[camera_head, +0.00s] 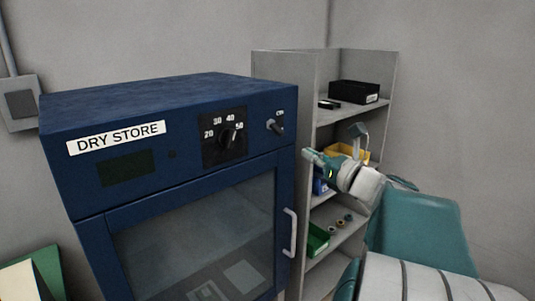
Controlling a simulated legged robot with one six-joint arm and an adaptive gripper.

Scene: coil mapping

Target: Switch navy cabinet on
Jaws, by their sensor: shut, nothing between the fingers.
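The navy cabinet (100,208) stands left of centre, with a "DRY STORE" label on its front. Its glass door is closed and has a pale handle (290,233) on the right. A black dial (228,136) with numbers from 20 to 50 is left of the switch. The display (128,167) is dark. My gripper (308,155) is shut and empty, right of the cabinet and slightly below the switch, apart from it in the picture.
A grey shelf unit (283,64) stands behind and right of the cabinet. It holds a black bin (354,92), a yellow bin (347,151), a green bin (317,240) and small rings. A wall box (20,104) is at the far left. A green and cream object is at lower left.

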